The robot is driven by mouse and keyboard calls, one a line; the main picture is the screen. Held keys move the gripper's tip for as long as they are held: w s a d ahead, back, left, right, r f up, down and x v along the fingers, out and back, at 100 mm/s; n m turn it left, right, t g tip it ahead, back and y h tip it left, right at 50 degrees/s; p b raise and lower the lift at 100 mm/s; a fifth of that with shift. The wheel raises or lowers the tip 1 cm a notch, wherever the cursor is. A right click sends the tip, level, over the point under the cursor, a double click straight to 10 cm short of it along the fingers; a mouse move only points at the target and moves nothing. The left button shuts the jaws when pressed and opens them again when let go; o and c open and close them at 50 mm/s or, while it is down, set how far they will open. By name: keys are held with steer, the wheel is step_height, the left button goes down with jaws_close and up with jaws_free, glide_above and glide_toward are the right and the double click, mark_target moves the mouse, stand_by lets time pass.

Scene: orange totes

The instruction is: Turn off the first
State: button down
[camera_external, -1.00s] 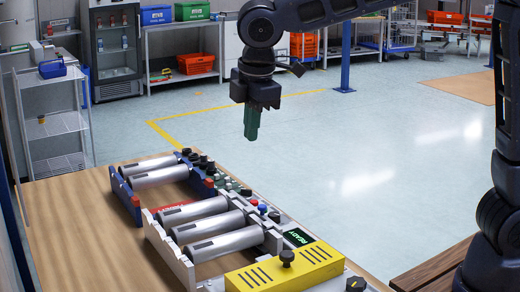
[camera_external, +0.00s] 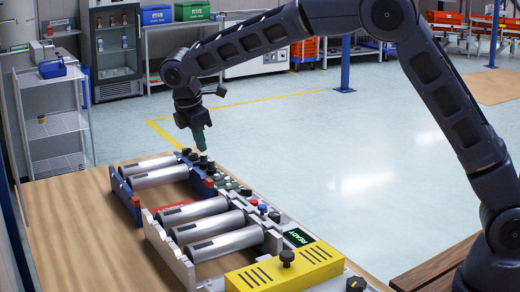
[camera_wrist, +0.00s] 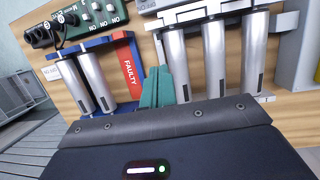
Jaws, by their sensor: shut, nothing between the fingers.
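My gripper (camera_external: 201,147) is shut and empty, pointing down just above the far end of a row of black knobs (camera_external: 203,162). Its green fingers (camera_wrist: 160,88) are together in the wrist view. The green panel (camera_wrist: 92,24) there carries black knobs (camera_wrist: 68,18) at its left, beside small pale buttons with lettering that reads like "NO". Two grey cylinders (camera_wrist: 98,80) lie in a blue rack (camera_wrist: 92,42) with a red "FAULTY" label (camera_wrist: 130,68). I cannot tell which control is the first, nor the knobs' exact settings.
Several grey cylinders (camera_external: 220,243) lie nearer in a white rack (camera_external: 165,250). A yellow box (camera_external: 255,277) with a black knob and a green "READY" display (camera_external: 298,237) stand at the near end. The wooden table (camera_external: 80,225) is clear at left.

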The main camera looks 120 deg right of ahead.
steer(key=g+y, duration=0.1)
glide_toward(226, 190)
steer(key=w+r, duration=0.2)
steer(key=r, duration=0.1)
steer(key=shift+w+a+r, duration=0.15)
steer(key=shift+w+r, duration=0.15)
steer(key=shift+w, duration=0.05)
steer(key=x, duration=1)
steer(key=shift+s, duration=0.15)
steer(key=shift+s, duration=1.15)
steer(key=shift+r, duration=0.1)
